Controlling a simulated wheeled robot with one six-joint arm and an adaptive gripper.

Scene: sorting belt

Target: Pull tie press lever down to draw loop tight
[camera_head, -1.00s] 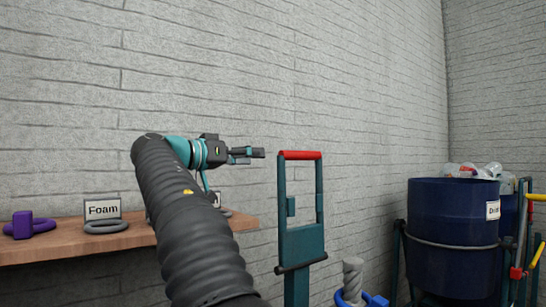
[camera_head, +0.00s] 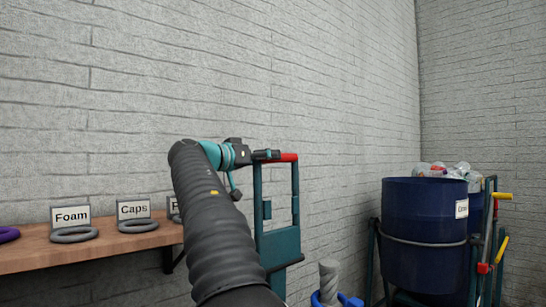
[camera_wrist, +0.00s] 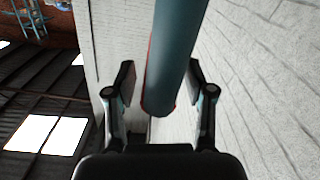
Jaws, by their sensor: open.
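The tie press is a teal upright frame (camera_head: 279,245) with a red bar (camera_head: 287,158) across its top, in the head view. My gripper (camera_head: 268,155) is at the left end of this red bar and overlaps it in the picture. In the wrist view, my gripper (camera_wrist: 161,85) is open, with one finger on each side of a thick teal bar (camera_wrist: 172,60) with a thin red edge. The bar runs between the fingers with gaps on both sides. No tie loop can be made out.
A wooden shelf (camera_head: 28,253) at the left holds grey rings and signs, including Foam (camera_head: 70,216) and Caps (camera_head: 133,209). A grey twisted post (camera_head: 329,280) with blue parts stands right of the press. A blue drum (camera_head: 425,230) stands farther right. The brick wall is close behind.

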